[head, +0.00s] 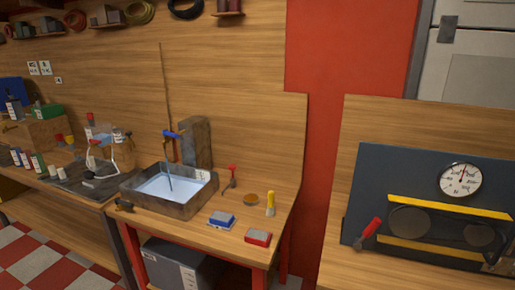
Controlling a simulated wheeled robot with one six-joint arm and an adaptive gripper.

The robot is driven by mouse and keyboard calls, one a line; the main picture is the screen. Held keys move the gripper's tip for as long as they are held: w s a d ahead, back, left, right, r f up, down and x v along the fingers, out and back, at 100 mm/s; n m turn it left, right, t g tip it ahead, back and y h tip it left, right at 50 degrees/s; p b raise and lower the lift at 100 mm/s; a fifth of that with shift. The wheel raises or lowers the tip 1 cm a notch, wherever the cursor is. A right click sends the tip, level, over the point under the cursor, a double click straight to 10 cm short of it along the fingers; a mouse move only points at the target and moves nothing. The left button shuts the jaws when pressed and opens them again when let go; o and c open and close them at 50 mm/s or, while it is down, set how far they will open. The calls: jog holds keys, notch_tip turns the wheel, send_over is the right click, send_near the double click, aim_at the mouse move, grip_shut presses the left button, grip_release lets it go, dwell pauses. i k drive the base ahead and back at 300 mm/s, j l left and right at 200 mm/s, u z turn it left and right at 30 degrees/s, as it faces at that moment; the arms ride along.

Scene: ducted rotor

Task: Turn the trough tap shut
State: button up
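The trough (150,203) is a grey metal basin with pale blue water in it, standing on a wooden bench left of centre in the head view. The tap (174,134) has a blue lever and sits at the back of the trough, beside a dark block. A thin dark line runs down below it into the water; I cannot tell if it is a stream or a rod. The lever lies roughly level; its exact setting is too small to tell. My gripper is not in view.
Right of the trough stand a red-handled lever (231,174), a yellow-topped item (270,203), a blue block (222,218) and a red block (257,237). Glassware and bottles crowd the left bench. A dark panel with a gauge (461,179) and red lever (369,232) stands right.

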aim_at(165, 132)
jog(key=i+j+u, duration=0.1)
jog(key=j, duration=0.35)
jog(key=i+j, duration=0.3)
jog(key=j, duration=0.15)
jog(key=i+j+u, duration=0.15)
jog(key=j, duration=0.3)
jog(key=i+j, duration=0.25)
jog(key=j, duration=0.15)
jog(key=u, duration=0.05)
